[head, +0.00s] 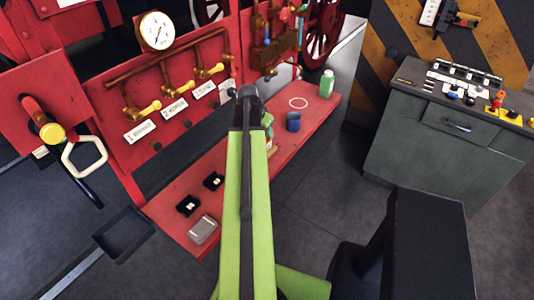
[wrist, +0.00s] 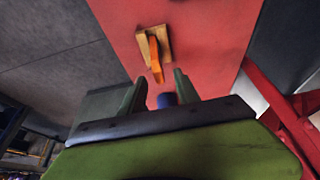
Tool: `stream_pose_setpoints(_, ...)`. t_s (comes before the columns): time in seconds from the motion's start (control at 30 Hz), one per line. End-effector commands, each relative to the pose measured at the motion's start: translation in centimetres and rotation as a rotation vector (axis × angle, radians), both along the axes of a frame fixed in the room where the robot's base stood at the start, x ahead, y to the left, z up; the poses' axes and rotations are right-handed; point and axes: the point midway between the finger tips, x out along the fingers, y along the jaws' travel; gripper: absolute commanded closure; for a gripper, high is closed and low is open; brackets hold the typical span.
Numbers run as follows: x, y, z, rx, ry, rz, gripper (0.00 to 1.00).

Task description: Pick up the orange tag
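The orange tag (wrist: 155,58) shows in the wrist view, standing out from a small wooden block (wrist: 144,44) on a red surface. My gripper (wrist: 160,78) is open, with its two green fingers apart and the tag's near end ahead of the gap between them. The fingers do not touch the tag. A blue object (wrist: 166,99) shows between the fingers, partly hidden by my gripper. In the head view my green arm covers the middle of the red shelf (head: 285,150), and I cannot make out the tag or my fingertips there.
Brass valves (head: 177,108) and a gauge (head: 156,31) line the red panel. A grey cabinet (head: 420,150) stands right.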

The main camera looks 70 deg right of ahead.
Motion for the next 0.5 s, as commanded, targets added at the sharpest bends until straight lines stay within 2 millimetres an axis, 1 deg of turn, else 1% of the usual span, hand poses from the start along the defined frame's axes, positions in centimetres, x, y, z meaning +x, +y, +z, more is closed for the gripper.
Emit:
stream_pose_setpoints(0.03, 0.0, -0.4, -1.6, 0.000, 0.000, 0.000, 0.62)
stream_pose_setpoints(0.1, -0.1, -0.6, -1.9, 0.000, -0.001, 0.000, 0.62)
stream_pose_setpoints(0.27, -0.1, -0.7, -1.8, 0.000, -0.001, 0.001, 0.62)
stream_pose_setpoints(0.37, -0.3, -0.9, -2.9, 0.000, -0.001, 0.001, 0.62)
stream_pose_setpoints(0.5, -0.7, -1.7, -5.3, 0.000, 0.000, 0.002, 0.62)
